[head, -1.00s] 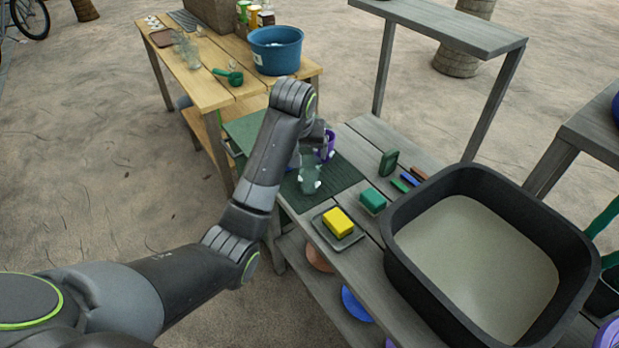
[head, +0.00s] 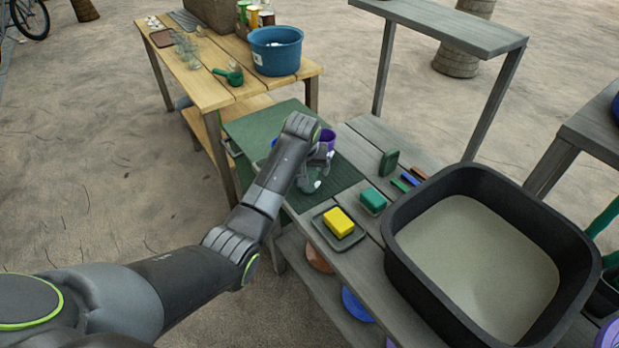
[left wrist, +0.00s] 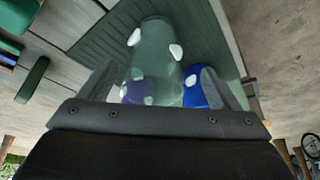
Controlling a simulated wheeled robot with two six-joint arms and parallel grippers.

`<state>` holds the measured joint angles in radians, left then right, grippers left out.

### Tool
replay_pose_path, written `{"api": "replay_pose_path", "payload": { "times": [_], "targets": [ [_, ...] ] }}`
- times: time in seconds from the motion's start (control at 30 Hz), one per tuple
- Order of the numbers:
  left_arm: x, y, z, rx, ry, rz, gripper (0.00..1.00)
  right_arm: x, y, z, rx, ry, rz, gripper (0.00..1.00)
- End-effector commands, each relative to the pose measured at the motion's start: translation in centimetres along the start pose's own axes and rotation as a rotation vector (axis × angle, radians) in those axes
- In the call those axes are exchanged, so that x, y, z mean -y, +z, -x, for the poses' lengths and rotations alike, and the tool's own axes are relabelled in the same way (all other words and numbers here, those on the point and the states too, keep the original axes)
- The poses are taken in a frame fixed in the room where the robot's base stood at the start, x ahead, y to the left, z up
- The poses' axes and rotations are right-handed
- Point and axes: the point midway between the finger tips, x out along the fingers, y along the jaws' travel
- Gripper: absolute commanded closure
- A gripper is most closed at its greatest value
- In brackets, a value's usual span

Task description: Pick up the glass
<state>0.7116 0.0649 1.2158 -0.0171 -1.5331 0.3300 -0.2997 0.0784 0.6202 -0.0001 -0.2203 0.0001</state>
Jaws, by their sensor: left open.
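The glass (head: 311,184) is a greenish see-through cup with white patches, standing on the dark green ribbed mat (head: 348,179). In the left wrist view the glass (left wrist: 158,58) lies in the space between my two fingers. My left gripper (head: 316,163) is open around the upper part of the glass and partly hides it in the head view. The left wrist view shows both fingers of the left gripper (left wrist: 163,82) apart, with no clear contact. My right gripper does not show.
A purple cup (head: 327,137) and a blue cup (left wrist: 193,92) stand close by the glass. A yellow sponge (head: 338,221) on a tray, a green sponge (head: 372,200) and a large black basin (head: 402,268) are to the right. A wooden table (head: 212,82) stands behind.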

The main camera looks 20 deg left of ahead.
Motion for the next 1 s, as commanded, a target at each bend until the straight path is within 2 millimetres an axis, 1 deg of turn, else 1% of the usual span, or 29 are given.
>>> {"api": "replay_pose_path", "payload": {
  "times": [0.2,0.33,0.5,0.7,0.73,0.77,1.0],
  "targets": [
    [-0.7,-0.1,-2.4,0.003,-0.001,-0.001,0.15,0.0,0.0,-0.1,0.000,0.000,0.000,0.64],
    [-0.7,-0.1,-3.9,0.002,-0.001,-0.001,0.15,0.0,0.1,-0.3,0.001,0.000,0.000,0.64],
    [-0.7,-0.2,-4.6,0.000,0.000,0.000,0.15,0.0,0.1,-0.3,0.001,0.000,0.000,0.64],
    [-0.7,-0.2,-4.6,-0.001,0.001,0.000,0.15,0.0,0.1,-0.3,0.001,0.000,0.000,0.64],
    [-0.7,-0.2,-4.6,-0.001,0.001,0.000,0.17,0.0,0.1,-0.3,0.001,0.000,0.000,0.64],
    [-0.7,-0.2,-4.6,-0.001,0.001,0.000,0.21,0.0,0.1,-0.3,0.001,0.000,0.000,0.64],
    [-0.7,-0.1,-4.6,0.000,0.000,0.000,0.52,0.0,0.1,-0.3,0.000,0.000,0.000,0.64]
  ]
}}
